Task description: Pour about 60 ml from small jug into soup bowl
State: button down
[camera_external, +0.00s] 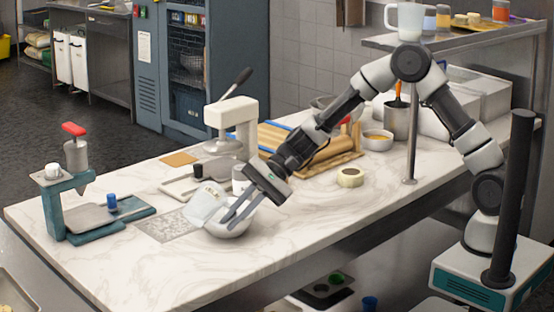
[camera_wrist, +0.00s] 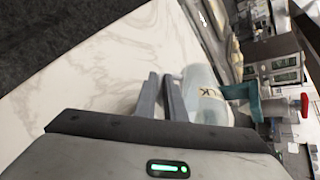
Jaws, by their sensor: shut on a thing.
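The small jug (camera_external: 205,203) is pale and translucent. It is tilted over the white soup bowl (camera_external: 232,228) on the marble counter. In the wrist view the jug (camera_wrist: 203,92) shows dark lettering and lies just right of my fingers. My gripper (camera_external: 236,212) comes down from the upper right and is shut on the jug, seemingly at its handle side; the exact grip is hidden. In the wrist view my gripper (camera_wrist: 161,98) has its two fingers close together. The jug and my fingers cover part of the bowl. The liquid and any stream cannot be made out.
A teal stand with a red-topped dispenser (camera_external: 75,155) is at the left. A cream press (camera_external: 232,125) stands behind the bowl, with a white cup (camera_external: 240,180) nearby. A tape roll (camera_external: 351,178) lies to the right. The front left counter (camera_external: 130,265) is clear.

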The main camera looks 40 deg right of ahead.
jog(key=r+h+p, duration=0.1)
jog(key=p, duration=0.1)
jog(key=h+p, duration=0.1)
jog(key=p, duration=0.2)
jog(key=r+h+p, duration=0.1)
jog(key=p, duration=0.2)
jog(key=shift+s+a+r+n, duration=0.2)
jog(key=shift+s+r+n, duration=0.05)
jog(key=shift+r+n, duration=0.05)
jog(key=shift+w+d+f+h, duration=0.15)
jog(key=shift+f+h, duration=0.25)
jog(key=shift+f, duration=0.55)
jog(key=r+p, duration=0.1)
jog(key=p, duration=0.3)
jog(key=shift+r+h, duration=0.15)
jog(key=shift+h, duration=0.25)
jog(key=shift+r+t+p, duration=0.15)
jog(key=shift+t+p, duration=0.15)
jog(key=shift+p, duration=0.95)
jog(key=shift+h+p, duration=0.3)
jog(key=shift+h, duration=0.1)
jog(key=shift+f+b, duration=0.25)
jog(key=shift+b, duration=0.1)
jog(key=shift+r, duration=0.1)
